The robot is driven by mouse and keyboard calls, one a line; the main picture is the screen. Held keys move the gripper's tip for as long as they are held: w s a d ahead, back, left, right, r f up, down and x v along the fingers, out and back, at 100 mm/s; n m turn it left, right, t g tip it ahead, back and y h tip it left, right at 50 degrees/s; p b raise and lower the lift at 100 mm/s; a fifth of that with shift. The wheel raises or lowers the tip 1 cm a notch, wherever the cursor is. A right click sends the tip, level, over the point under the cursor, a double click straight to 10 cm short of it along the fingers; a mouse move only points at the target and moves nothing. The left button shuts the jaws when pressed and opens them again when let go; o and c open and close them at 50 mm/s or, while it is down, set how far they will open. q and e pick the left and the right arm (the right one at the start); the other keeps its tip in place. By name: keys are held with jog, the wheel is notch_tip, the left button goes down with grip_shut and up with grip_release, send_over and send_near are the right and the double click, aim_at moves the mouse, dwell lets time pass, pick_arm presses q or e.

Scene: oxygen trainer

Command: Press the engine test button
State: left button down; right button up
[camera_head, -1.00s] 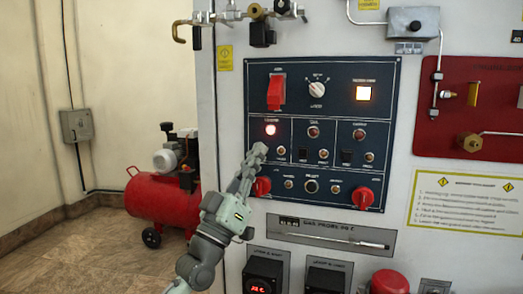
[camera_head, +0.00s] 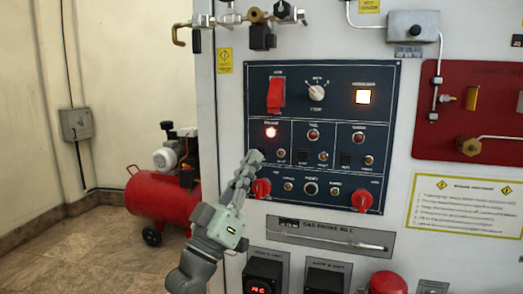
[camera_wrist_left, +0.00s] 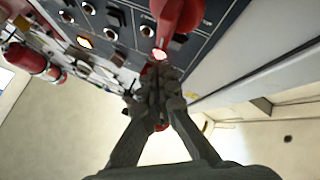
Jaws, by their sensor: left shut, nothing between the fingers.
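The dark blue control panel (camera_head: 324,80) faces me in the head view. Its left section has a lit red lamp (camera_head: 271,131) with a small silver button (camera_head: 281,153) below it; the labels are too small to read, so I cannot tell which button is the engine test. My left gripper (camera_head: 256,156) is shut and empty, just left of this button and below the lamp. It covers the left part of that section. I cannot tell whether it touches the panel. In the left wrist view the closed fingertips (camera_wrist_left: 158,70) lie close to the panel. My right gripper is not in view.
Red knobs (camera_head: 362,198) sit at the panel's lower corners, one close to my left gripper. A red guarded switch (camera_head: 276,94) and an amber lit square (camera_head: 363,95) are above. A gas probe (camera_head: 330,238) hangs below. A red compressor (camera_head: 162,197) stands at left.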

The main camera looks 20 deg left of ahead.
pick_arm(q)
jog(key=shift+s+p, duration=0.4)
jog(key=shift+s, duration=1.3)
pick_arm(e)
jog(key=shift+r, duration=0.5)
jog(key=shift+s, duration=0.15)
